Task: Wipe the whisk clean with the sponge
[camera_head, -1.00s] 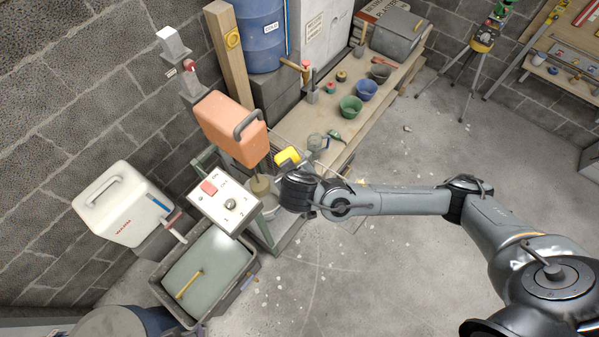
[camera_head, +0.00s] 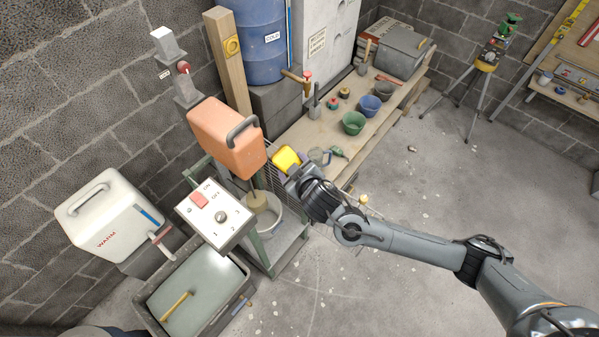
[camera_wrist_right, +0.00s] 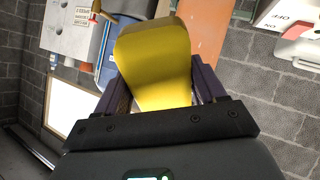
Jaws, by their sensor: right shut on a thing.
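The yellow sponge (camera_head: 286,159) is held between the fingers of my right gripper (camera_head: 293,168), just right of the orange mixer head. In the right wrist view the sponge (camera_wrist_right: 156,65) fills the space between the two dark fingers of the gripper (camera_wrist_right: 158,85). The whisk (camera_head: 257,201) appears as a tan, coated shape on a thin shaft below the orange head, over a grey bucket (camera_head: 288,222). Its wires cannot be made out. The sponge is above and to the right of the whisk, apart from it. My left gripper is not in view.
The orange mixer head (camera_head: 226,138) stands close beside the sponge. A white control box (camera_head: 222,214) is in front of the whisk. A bench (camera_head: 325,135) with small bowls lies behind my gripper. A grey tub (camera_head: 200,295) sits at lower left. Open floor lies right.

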